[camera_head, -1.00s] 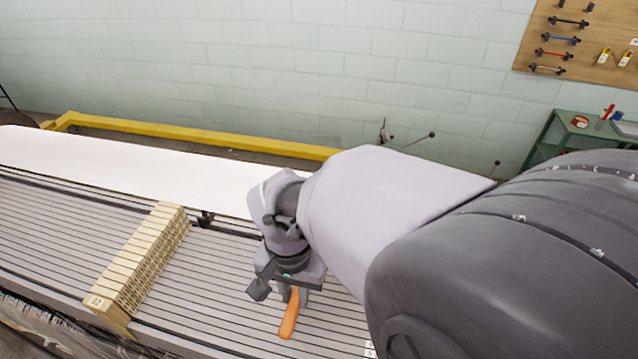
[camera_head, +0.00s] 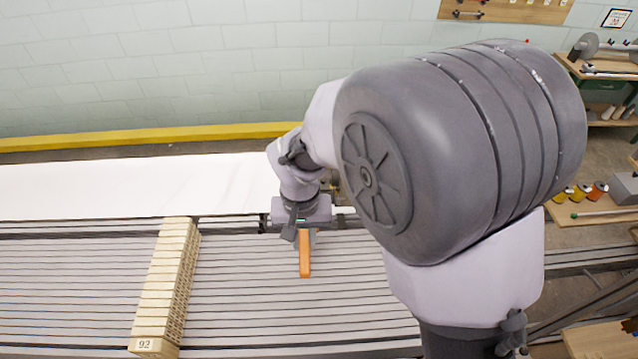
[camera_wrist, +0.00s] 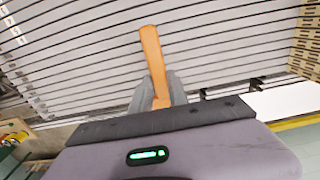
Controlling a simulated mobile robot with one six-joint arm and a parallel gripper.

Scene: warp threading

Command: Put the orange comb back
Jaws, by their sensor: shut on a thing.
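The orange comb (camera_head: 305,257) is a flat orange bar below my gripper in the head view. My gripper (camera_head: 304,232) is shut on one end of it, and the rest sticks out toward the near side. In the wrist view the comb (camera_wrist: 153,58) points away from my gripper (camera_wrist: 157,96), whose grey fingers close around its lower part. The comb is over the grey slatted bed; I cannot tell its height above it. The comb's far side and part of the grip are hidden.
A slatted grey bed (camera_head: 80,280) spans the front, with a pale wooden block row (camera_head: 165,285) marked 92 left of my gripper. A white sheet (camera_head: 120,185) lies behind. At right, a low wooden shelf (camera_head: 618,214) bears several coloured spools.

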